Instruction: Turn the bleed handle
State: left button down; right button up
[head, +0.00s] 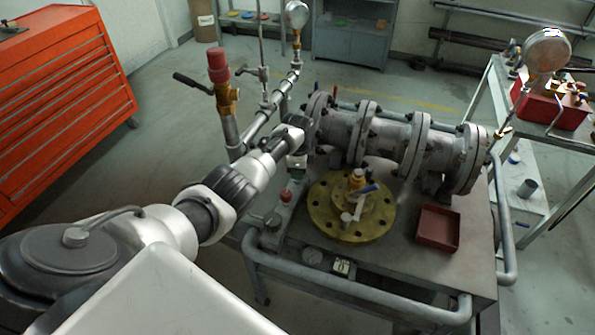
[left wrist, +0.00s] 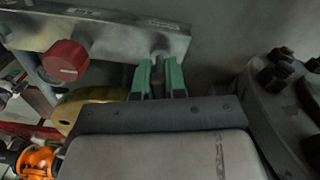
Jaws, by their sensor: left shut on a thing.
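My left arm reaches in from the lower left to the near side of the grey flanged pipe. Its gripper (head: 297,159) is small in the head view and its fingertips are largely hidden there. In the left wrist view the two green fingers (left wrist: 159,78) are shut on a small dark handle (left wrist: 157,65), apparently the bleed handle. It sits against a grey metal block (left wrist: 110,29). A red round knob (left wrist: 65,61) is on the same block, left of the fingers. In the head view the held handle is hidden. My right gripper is not in view.
A yellow flange disc (head: 321,223) with a blue-handled fitting lies on the cart (head: 410,267). A dark red tray (head: 438,228) is to its right. The flanged pipe (head: 395,140) stands behind. A red-capped upright valve (head: 219,65) is left of the pipe. Tube rails edge the cart.

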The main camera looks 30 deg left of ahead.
pick_arm(q)
jog(key=shift+m, duration=1.6)
jog(key=shift+r, duration=0.1)
jog(key=c, duration=1.2)
grip_release()
